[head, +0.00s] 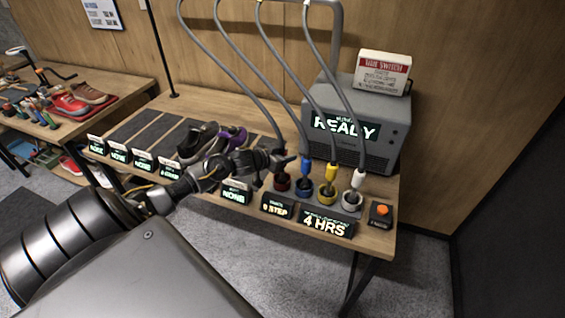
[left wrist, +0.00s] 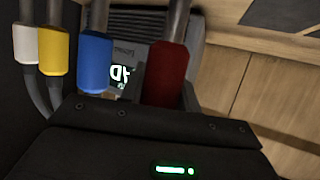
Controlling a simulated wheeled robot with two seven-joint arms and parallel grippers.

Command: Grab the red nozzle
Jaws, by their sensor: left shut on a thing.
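The red nozzle (left wrist: 166,73) shows large in the left wrist view, at the end of a grey hose. Its lower end is hidden by the dark gripper body. My left gripper (head: 284,161) reaches over the bench from the left and is shut on the red nozzle. In the head view the gripper hides most of the nozzle, just above the red-ringed holder (head: 282,181). I cannot tell whether the nozzle still touches the holder. My right gripper is not in view.
Blue (head: 306,167), yellow (head: 330,174) and white (head: 358,178) nozzles stand close by to the right. A grey machine (head: 385,135) reading READY stands behind them. Dark sneakers (head: 198,141) lie left of the gripper. An orange button (head: 381,210) sits at the bench's right end.

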